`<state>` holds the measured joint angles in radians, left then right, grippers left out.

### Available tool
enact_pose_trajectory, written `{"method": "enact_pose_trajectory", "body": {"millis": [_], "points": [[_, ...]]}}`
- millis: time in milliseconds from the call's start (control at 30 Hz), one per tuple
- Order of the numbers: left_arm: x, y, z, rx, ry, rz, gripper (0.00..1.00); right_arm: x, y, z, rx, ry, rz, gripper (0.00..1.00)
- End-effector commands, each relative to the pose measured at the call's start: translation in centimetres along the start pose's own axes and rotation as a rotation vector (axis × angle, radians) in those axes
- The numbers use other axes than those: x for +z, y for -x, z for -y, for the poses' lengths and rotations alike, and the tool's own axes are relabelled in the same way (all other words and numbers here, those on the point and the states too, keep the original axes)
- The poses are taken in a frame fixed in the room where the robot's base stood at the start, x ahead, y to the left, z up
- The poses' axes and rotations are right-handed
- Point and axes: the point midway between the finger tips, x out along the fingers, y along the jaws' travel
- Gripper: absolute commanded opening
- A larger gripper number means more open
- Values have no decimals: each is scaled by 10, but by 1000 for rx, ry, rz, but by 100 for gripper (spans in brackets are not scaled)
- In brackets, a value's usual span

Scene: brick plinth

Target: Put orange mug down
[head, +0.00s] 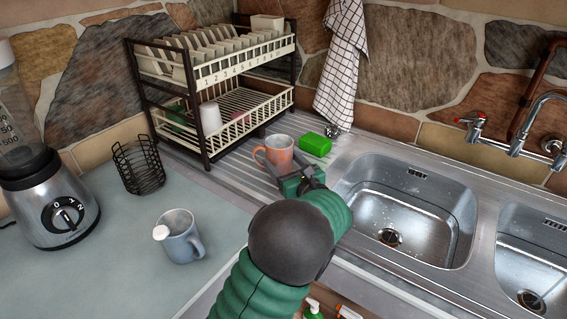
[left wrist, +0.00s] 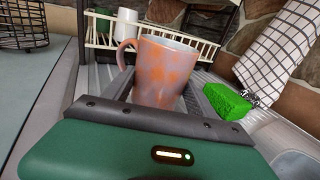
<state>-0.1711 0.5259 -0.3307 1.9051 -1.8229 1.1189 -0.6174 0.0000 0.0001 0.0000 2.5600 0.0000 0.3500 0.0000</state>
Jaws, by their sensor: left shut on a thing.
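The orange mug (head: 277,151), mottled orange and grey, is upright over the ribbed steel drainboard beside the sink. My left gripper (head: 290,172) is shut on it from the near side. In the left wrist view the mug (left wrist: 163,70) stands between the fingers (left wrist: 155,105), with its handle to the left. Its lower part is hidden by the gripper, so I cannot tell whether its base touches the drainboard (head: 232,171). My right gripper is not in view.
A two-tier dish rack (head: 246,106) stands behind the mug. A green sponge (head: 315,144) lies close to its right, below a checked towel (head: 341,60). The sink basin (head: 405,205) opens to the right. A grey-blue mug (head: 181,238), wire basket (head: 140,166) and blender (head: 48,200) stand left.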

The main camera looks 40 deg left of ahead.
Motion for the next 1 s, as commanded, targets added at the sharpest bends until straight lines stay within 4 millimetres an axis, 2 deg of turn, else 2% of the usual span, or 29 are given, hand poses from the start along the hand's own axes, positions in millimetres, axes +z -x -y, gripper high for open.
{"method": "enact_pose_trajectory", "body": {"millis": [433,467,500,633,900,1000], "points": [[-11,0,0,0,0,1,10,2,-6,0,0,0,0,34],[-12,0,0,0,-1,-1,67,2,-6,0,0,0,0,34],[-12,0,0,0,-1,-1,73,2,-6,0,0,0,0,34],[-12,0,0,0,-1,-1,88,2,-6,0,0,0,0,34],[-11,0,0,0,-1,-1,88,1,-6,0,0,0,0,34],[-1,0,0,0,1,0,88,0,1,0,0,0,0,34]]}}
